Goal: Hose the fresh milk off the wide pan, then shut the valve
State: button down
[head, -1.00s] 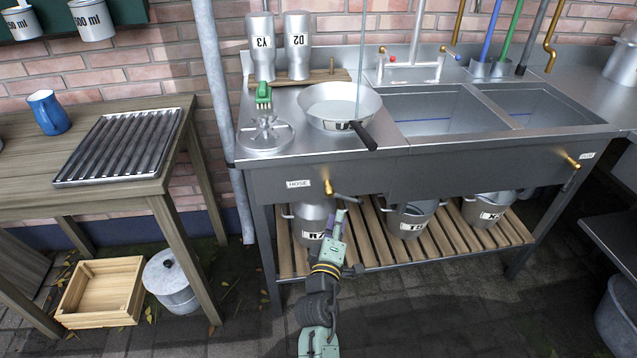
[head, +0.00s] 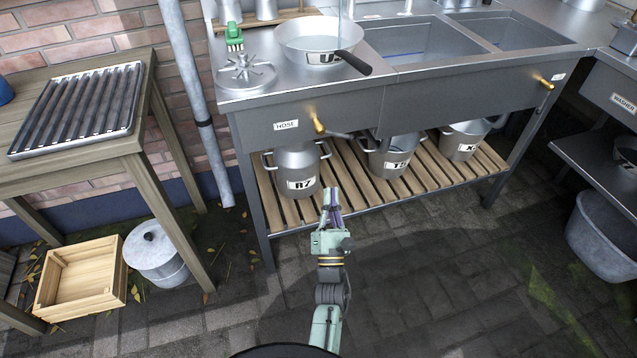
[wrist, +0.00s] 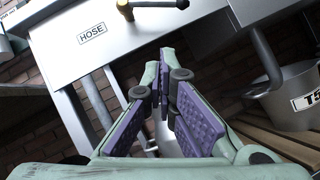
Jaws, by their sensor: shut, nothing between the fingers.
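The wide pan (head: 318,40) with a black handle sits on the steel counter, left of the basins. A pale translucent vertical streak (head: 346,12), like a stream, comes down into it. I cannot tell whether milk is on its inside. The brass valve (head: 318,124) is on the sink front beside the HOSE label (head: 286,125); its dark lever points right. The valve also shows at the top of the wrist view (wrist: 125,9). My gripper (head: 331,195) is shut and empty, below and in front of the valve and apart from it. Its purple-padded fingers (wrist: 168,95) fill the wrist view's middle.
Metal pots R7 (head: 298,165) and TS (head: 392,155) stand on the slatted lower shelf (head: 350,190). A second brass valve (head: 546,83) is at the right. A wooden crate (head: 82,280) and lidded can (head: 153,255) are on the floor at left. The paving in front is clear.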

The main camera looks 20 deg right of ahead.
jog(key=s+d+r+p+x, duration=0.1)
jog(key=p+x, duration=0.3)
jog(key=x, duration=0.7)
jog(key=shift+r+p, duration=0.35)
jog(key=shift+r, duration=0.25)
jog(key=shift+s, duration=0.15)
